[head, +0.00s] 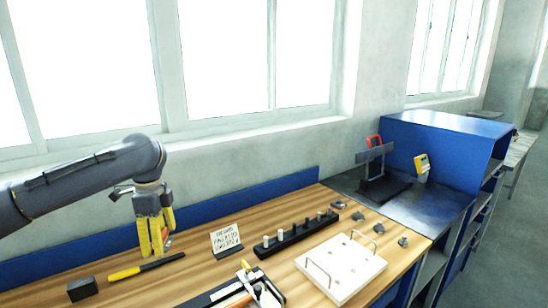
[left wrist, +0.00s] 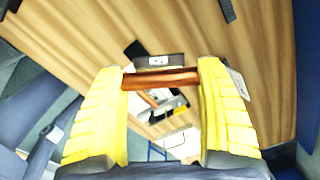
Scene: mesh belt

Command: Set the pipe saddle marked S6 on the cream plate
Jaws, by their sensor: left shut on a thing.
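My left gripper (head: 155,248) hangs above the left part of the bench, left of the cream plate. It is shut on a copper-coloured piece (left wrist: 160,79), which spans its yellow fingers in the left wrist view. A grey part with a small white label (left wrist: 160,60) shows just beyond that piece. I cannot read its mark as S6 or tell whether the two are joined. The cream plate (head: 345,272), with wire hoops standing up from it, lies on the front right of the bench. My right gripper is not in view.
A black rack with several pegs (head: 297,236) stands behind the plate. Small grey parts (head: 379,228) lie to its right and behind. A lettered card (head: 225,240), a yellow-black tool (head: 145,268), a dark block (head: 82,289) and a tool tray (head: 215,293) are nearer my left gripper.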

